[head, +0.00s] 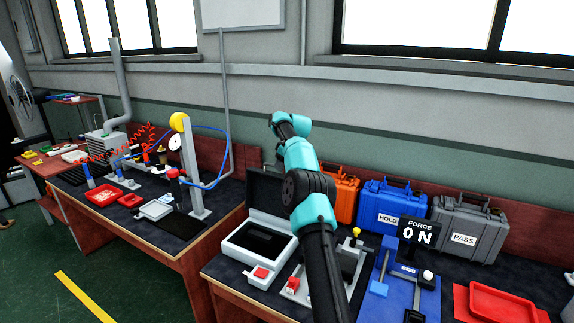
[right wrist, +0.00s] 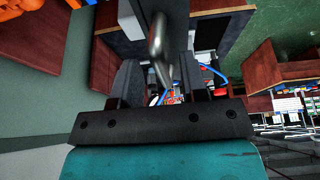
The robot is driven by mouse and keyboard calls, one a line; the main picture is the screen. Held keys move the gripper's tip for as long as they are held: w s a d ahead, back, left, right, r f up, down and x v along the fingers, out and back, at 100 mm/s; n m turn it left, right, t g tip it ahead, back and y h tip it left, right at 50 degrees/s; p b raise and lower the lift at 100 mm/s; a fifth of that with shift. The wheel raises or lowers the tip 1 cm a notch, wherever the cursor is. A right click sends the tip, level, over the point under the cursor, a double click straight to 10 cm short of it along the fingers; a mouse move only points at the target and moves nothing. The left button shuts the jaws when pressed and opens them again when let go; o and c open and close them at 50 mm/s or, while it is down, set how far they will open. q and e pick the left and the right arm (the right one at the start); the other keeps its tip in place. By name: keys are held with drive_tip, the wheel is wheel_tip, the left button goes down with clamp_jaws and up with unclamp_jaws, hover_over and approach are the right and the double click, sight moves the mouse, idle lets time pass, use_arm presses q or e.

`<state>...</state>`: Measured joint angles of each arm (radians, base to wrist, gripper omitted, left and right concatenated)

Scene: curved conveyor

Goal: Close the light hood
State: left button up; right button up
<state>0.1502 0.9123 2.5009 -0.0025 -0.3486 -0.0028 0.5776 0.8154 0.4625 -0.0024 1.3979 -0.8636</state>
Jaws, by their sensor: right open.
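The light hood is a dark lid (head: 268,193) standing open and upright at the back of a pale box (head: 248,252) with a dark inside. It is on the near bench, left of my right arm, which partly covers its right side. My right gripper (right wrist: 161,76) shows in the right wrist view with its two dark fingers apart. A grey metal rod (right wrist: 158,45) lies close ahead, in line with the gap between them; I cannot tell whether it touches them. In the head view the fingers are hidden behind the raised teal wrist. My left gripper is out of view.
Orange, blue (head: 391,208) and grey (head: 465,230) cases stand along the back. A FORCE display (head: 418,236), a blue fixture (head: 378,287) and a red tray (head: 500,302) are to the right. A small red-button box (head: 262,275) sits before the pale box.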

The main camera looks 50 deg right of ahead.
clamp_jaws()
idle(0.3)
drive_tip(key=shift+a+r, duration=0.1)
drive_tip(key=shift+a, duration=0.2)
idle(0.3)
